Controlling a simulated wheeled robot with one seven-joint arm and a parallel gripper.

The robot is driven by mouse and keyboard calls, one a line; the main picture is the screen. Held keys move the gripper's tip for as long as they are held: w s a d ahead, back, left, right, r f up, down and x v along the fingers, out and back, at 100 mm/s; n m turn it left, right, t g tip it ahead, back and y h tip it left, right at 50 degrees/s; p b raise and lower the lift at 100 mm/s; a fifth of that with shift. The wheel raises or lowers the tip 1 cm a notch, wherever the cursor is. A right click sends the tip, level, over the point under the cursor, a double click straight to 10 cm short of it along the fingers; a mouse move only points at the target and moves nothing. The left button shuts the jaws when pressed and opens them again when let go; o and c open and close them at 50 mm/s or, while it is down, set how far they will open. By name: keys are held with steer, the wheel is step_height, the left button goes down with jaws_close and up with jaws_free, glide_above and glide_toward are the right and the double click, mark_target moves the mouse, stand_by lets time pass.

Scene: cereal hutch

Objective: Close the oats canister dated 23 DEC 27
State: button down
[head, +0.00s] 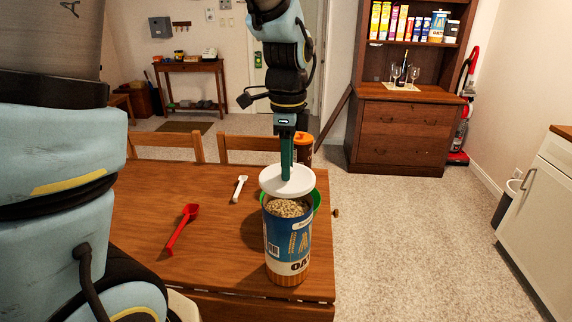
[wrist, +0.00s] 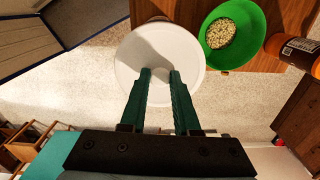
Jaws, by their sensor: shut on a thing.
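The oats canister (head: 287,245) stands upright near the table's right front corner in the head view. It is blue and cream, with its top open and oats showing inside. No date on it is legible. My gripper (head: 287,176) points down and is shut on the white round lid (head: 270,183). The lid is raised and roughly level, overlapping the far part of the canister's mouth in the picture. In the wrist view the lid (wrist: 135,60) sits at my fingertips (wrist: 160,72) and hides the canister. I cannot tell the exact gap between lid and rim.
A green bowl of oats (wrist: 258,45) is close beside the canister, mostly hidden in the head view. A brown bottle with orange cap (head: 302,145) stands behind.

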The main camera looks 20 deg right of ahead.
mark_target(288, 185)
steer(key=shift+f+b, duration=1.65)
steer(key=shift+f, duration=0.75)
steer(key=shift+f+p, duration=0.3)
steer(key=shift+f, duration=0.2)
stand_by(1.3)
steer(key=shift+c, duration=1.2)
jaws_free()
steer(key=shift+r, duration=0.15)
